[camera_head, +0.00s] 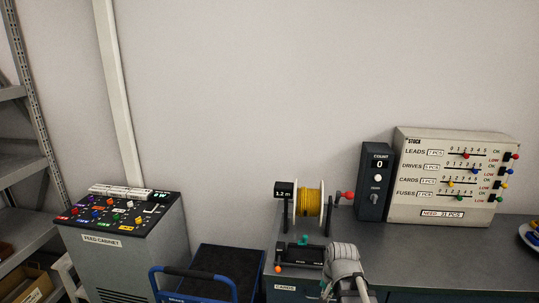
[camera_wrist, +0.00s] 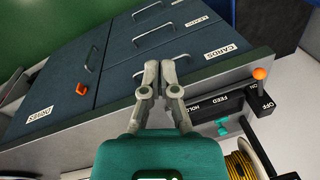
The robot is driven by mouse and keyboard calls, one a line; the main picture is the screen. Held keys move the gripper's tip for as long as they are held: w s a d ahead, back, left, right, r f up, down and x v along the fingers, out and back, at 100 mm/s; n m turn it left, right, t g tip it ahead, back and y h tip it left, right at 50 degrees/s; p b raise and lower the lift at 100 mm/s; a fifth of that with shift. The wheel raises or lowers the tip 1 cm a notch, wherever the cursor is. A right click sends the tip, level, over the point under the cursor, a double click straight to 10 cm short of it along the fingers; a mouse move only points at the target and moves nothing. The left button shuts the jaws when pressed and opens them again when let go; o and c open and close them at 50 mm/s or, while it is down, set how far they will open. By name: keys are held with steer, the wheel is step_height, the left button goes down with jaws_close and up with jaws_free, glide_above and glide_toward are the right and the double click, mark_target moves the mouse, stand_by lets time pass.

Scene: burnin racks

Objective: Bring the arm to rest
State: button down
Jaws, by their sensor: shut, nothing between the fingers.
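My arm (camera_head: 345,262) shows at the bottom of the head view, in front of the grey bench, beside the wire spool. My gripper (camera_wrist: 160,68) is shut and empty in the wrist view. Its grey fingertips are together in front of the dark drawer fronts (camera_wrist: 190,62), near the drawer labelled CARDS. I cannot tell whether they touch the drawer front. In the head view the fingertips are hidden.
Beside the gripper are a FEED/HOLD lever (camera_wrist: 222,126) and an orange-knobbed ON/OFF switch (camera_wrist: 260,74). The bench (camera_head: 440,255) carries a yellow wire spool (camera_head: 309,203), a counter (camera_head: 375,182) and a stock board (camera_head: 450,175).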

steer(key=s+n+g+h, duration=0.1)
steer(key=s+n, duration=0.4)
steer(key=shift+d+f, duration=0.1)
stand_by(2.9)
